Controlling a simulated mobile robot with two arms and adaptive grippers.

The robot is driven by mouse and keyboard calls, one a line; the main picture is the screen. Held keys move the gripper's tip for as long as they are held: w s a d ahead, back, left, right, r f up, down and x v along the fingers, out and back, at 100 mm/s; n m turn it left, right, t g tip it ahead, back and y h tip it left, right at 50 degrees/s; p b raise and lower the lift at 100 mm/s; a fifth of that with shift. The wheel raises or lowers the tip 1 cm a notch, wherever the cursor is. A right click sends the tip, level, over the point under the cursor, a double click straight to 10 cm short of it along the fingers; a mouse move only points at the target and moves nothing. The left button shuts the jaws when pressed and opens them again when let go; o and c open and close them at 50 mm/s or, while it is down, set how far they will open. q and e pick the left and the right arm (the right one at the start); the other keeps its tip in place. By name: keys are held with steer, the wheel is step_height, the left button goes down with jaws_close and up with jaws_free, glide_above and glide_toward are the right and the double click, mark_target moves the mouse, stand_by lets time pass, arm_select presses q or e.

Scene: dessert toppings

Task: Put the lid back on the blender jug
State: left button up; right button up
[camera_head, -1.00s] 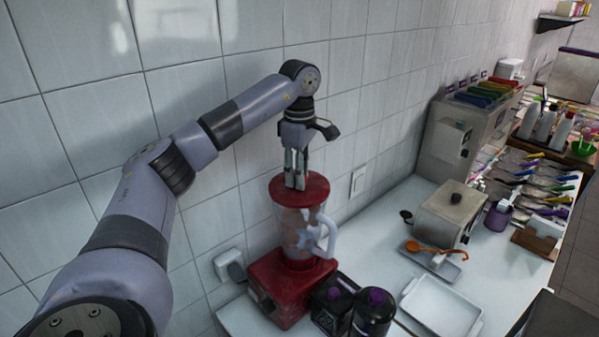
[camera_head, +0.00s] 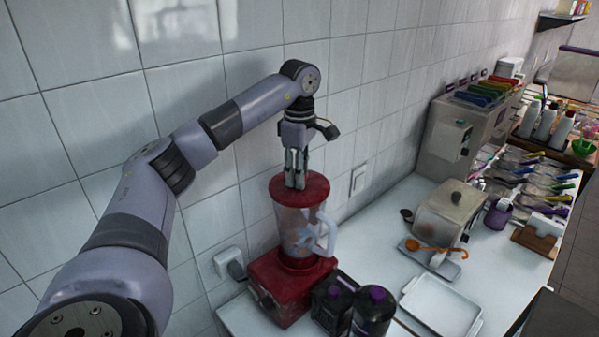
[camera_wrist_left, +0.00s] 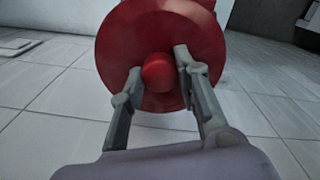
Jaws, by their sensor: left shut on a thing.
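The red lid (camera_head: 312,190) sits at the top of the clear blender jug (camera_head: 297,232), level as far as I can see. The jug has a pale handle (camera_head: 326,236) on its right and stands on the red blender base (camera_head: 283,284). My left gripper (camera_head: 295,184) points straight down over the lid, shut on its knob. In the left wrist view the round red knob (camera_wrist_left: 158,73) lies between the fingers (camera_wrist_left: 157,80), with the lid's disc (camera_wrist_left: 120,40) behind it. Whether the lid is fully seated on the rim cannot be told. My right gripper is not in view.
Two dark bottles with purple caps (camera_head: 375,294) stand close in front of the blender. The tiled wall (camera_head: 235,200) is close behind.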

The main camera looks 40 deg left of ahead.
arm_select(q)
steer(key=o, duration=1.3)
steer(key=shift+c, duration=0.2)
steer(key=shift+o, duration=0.2)
steer(key=o, duration=0.4)
steer(key=shift+o, duration=0.2)
steer(key=shift+r, duration=3.55)
jaws_close()
